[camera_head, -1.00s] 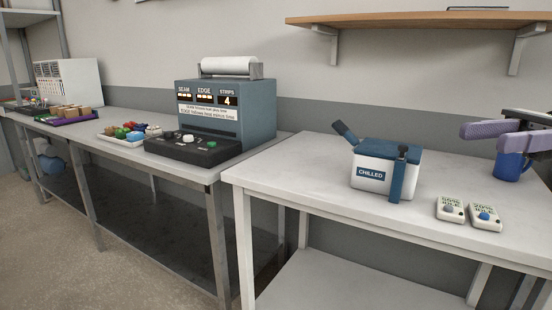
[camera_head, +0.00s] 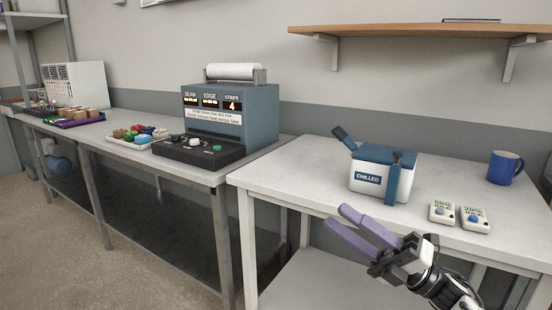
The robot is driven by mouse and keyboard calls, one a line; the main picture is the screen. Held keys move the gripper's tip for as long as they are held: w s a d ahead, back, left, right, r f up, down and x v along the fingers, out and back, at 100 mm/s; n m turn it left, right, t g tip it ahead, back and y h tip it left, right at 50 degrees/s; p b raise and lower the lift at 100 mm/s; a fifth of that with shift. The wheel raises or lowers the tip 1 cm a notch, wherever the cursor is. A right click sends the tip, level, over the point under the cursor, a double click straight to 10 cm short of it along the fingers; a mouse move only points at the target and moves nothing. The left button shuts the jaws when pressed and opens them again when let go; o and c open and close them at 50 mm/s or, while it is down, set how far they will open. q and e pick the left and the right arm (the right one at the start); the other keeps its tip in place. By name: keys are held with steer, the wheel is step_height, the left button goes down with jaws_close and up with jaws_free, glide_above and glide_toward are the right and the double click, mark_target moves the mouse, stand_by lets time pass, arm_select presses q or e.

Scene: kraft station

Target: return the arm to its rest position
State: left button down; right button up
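My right gripper (camera_head: 358,233) has two purple fingers and shows at the lower right, in front of the right table's front edge. Its fingers point up and left, with a gap between them and nothing held. A blue mug (camera_head: 504,168) stands upright at the back right of the table, well apart from the gripper. A white cooler box (camera_head: 372,183) with a blue lid and a "CHILLED" label stands on the table beyond the gripper. My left gripper is not in view.
Two small button boxes, one grey-buttoned (camera_head: 442,212) and one blue-buttoned (camera_head: 474,220), lie near the right table's (camera_head: 290,175) front edge. A strip machine (camera_head: 235,115) stands on the left bench beside a tray (camera_head: 118,141) of coloured pieces. A wooden shelf (camera_head: 420,27) hangs above.

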steer(key=s+f+m+t+h+p, duration=0.1)
steer(key=s+f+m+t+h, duration=0.3)
steer(key=f+m+h, duration=0.55)
steer(key=s+f+m+t+h+p, duration=0.1)
steer(key=s+f+m+t+h, duration=0.3)
steer(key=f+m, duration=1)
steer(key=s+d+f+m+g+h+p, duration=0.1)
steer(key=s+f+m+g+h, duration=0.2)
steer(key=s, duration=0.7)
steer(key=s+d+f+m+g+h+p, duration=0.1)
steer(key=s+f+m+g+h, duration=0.2)
steer(key=s+f+m, duration=0.4)
steer(key=s+f+g, duration=0.1)
steer(key=s+f, duration=0.2)
steer(key=shift+s+d+f+g, duration=0.25)
steer(key=shift+s+g, duration=0.1)
steer(key=shift+g, duration=0.05)
